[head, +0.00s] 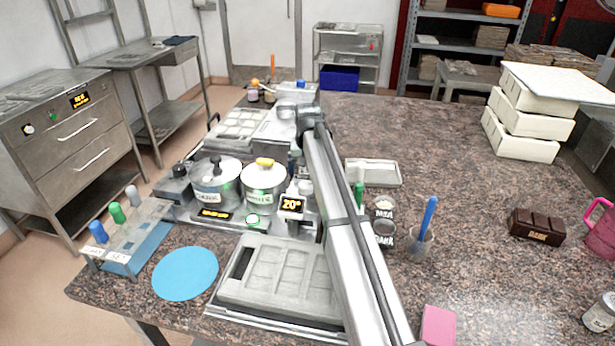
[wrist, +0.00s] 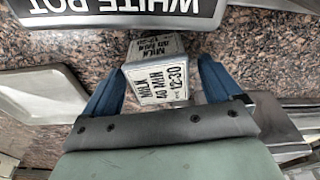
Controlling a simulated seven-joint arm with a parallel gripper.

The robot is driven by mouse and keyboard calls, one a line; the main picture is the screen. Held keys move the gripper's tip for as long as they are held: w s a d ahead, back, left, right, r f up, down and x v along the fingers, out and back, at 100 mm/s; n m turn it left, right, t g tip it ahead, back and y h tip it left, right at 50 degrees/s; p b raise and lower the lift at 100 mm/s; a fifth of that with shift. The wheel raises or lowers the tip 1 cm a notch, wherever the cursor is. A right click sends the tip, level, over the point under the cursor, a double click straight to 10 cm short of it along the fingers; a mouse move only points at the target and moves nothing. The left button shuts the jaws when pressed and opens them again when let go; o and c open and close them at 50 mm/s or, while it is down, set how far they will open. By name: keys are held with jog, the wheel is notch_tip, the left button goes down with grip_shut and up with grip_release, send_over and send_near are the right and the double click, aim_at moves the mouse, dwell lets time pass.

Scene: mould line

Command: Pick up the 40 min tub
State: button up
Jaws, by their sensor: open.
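The 40 min tub (wrist: 158,72) is a small pale box with black print reading MILK, 40 MIN and 12:30. In the wrist view it stands on the speckled counter between the two blue fingers of my gripper (wrist: 163,80). The fingers are open, with a gap showing on the right side of the tub; on the left, I cannot tell whether the finger touches it. The lower part of the tub is hidden by the gripper body. In the head view my arm reaches to the far part of the counter, and I cannot make out the tub there.
In the head view, two metal pots (head: 215,190), a grey mould (head: 285,280) and small cups stand near my arm. The counter's right middle is mostly clear.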

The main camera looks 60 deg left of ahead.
jog(key=shift+f, duration=0.1)
jog(key=c, duration=1.1)
